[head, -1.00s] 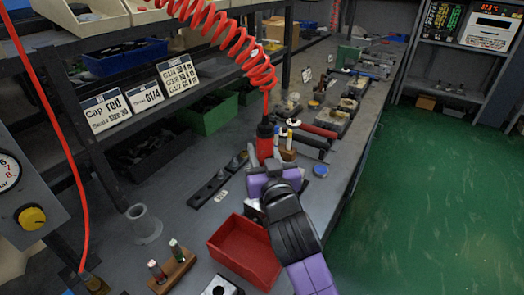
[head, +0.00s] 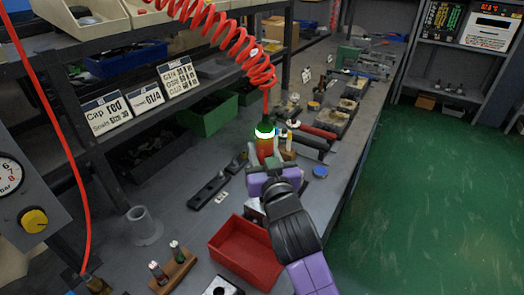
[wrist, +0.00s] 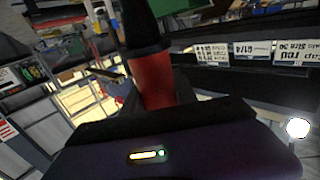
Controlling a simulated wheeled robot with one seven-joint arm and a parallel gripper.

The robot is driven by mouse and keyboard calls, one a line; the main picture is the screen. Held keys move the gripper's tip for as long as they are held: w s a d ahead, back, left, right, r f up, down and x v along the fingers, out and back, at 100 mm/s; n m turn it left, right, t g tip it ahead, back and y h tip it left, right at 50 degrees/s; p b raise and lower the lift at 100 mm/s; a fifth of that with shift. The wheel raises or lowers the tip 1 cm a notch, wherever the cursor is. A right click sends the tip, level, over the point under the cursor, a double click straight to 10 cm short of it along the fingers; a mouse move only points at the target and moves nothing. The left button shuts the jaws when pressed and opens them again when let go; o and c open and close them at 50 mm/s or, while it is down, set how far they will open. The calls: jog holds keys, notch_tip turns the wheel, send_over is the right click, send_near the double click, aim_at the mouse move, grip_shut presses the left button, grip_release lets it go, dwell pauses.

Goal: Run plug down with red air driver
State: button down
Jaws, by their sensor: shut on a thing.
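The red air driver (head: 266,148) stands upright with a coiled red hose (head: 240,48) rising from its top. A green glow with a bright white ring shows around its upper part. My gripper (head: 267,166) is shut around its red body; the wrist view also shows the red driver (wrist: 152,80) with its black top, between my fingers. The driver's lower end is hidden behind my gripper. A pale block (head: 250,208) shows partly beside my wrist. I cannot see the plug or whether the driver's tip touches it.
A red tray (head: 222,258) sits in front on the bench. A wooden stand (head: 178,274) with small bottles and a grey funnel-like cone (head: 144,226) are left of it. A black strip (head: 205,192) lies behind. Shelving stands along the left; several tools fill the bench's far end.

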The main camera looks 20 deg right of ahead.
jog(key=shift+r+p, duration=2.6)
jog(key=shift+r, duration=0.95)
jog(key=shift+f, duration=0.1)
